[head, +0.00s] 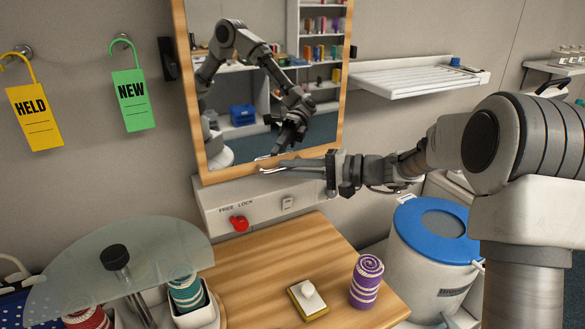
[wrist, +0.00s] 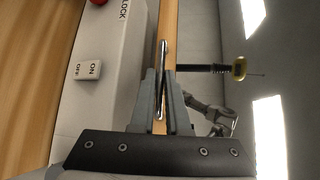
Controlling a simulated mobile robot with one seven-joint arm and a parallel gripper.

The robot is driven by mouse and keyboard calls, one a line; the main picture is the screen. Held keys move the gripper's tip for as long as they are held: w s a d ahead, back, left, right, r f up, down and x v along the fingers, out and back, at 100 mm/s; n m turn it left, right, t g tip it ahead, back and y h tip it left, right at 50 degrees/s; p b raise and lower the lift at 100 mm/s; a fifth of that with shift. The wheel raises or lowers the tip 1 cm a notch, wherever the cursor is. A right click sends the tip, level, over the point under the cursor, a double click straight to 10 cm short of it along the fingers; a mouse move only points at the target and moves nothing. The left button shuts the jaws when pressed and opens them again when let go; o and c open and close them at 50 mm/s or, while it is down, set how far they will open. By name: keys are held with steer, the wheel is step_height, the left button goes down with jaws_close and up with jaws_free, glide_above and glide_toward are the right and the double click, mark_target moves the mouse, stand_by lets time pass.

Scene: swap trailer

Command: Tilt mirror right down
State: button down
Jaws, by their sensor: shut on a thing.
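The mirror (head: 262,75) hangs on the wall in a light wooden frame (head: 188,95). A chrome bar handle (head: 270,170) runs along the bottom rail of the frame. My gripper (head: 302,164) reaches in from the right at that rail. In the wrist view, the fingers of my gripper (wrist: 162,100) are closed around the chrome bar (wrist: 161,65), beside the wooden rail (wrist: 171,25). Part of the bar is hidden between the fingers. The glass reflects my arm and a room with shelves.
Below the mirror is a white ledge with a red FREE/LOCK knob (head: 239,223) and a switch (head: 288,203). A wooden counter holds a block with a white knob (head: 308,296) and a purple roll (head: 367,280). A blue-lidded bin (head: 435,225) stands right. Tags hang left.

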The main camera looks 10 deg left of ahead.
mark_target(280, 157)
stand_by(0.3)
steer(key=shift+w+a+f+b, duration=0.25)
steer(key=shift+w+f+b, duration=0.15)
steer(key=shift+b, duration=0.75)
steer(key=w+b, duration=0.1)
steer(key=b, duration=0.1)
steer(key=w+a+n+y+b, duration=0.1)
steer(key=b, duration=0.1)
steer(key=shift+w+a+f, duration=0.1)
steer(key=shift+a+f, duration=0.05)
steer(key=shift+a, duration=0.15)
steer(key=shift+w+a+r+t+y+b, duration=0.2)
steer(key=shift+w+a+t+y+b, duration=0.1)
steer(key=shift+w+a+b, duration=0.4)
steer(key=shift+w+a+r, duration=0.15)
steer(key=shift+w+r, duration=0.1)
steer(key=shift+w, duration=0.15)
steer(key=c, duration=0.9)
jaws_free()
steer(key=shift+w+a+f, duration=0.1)
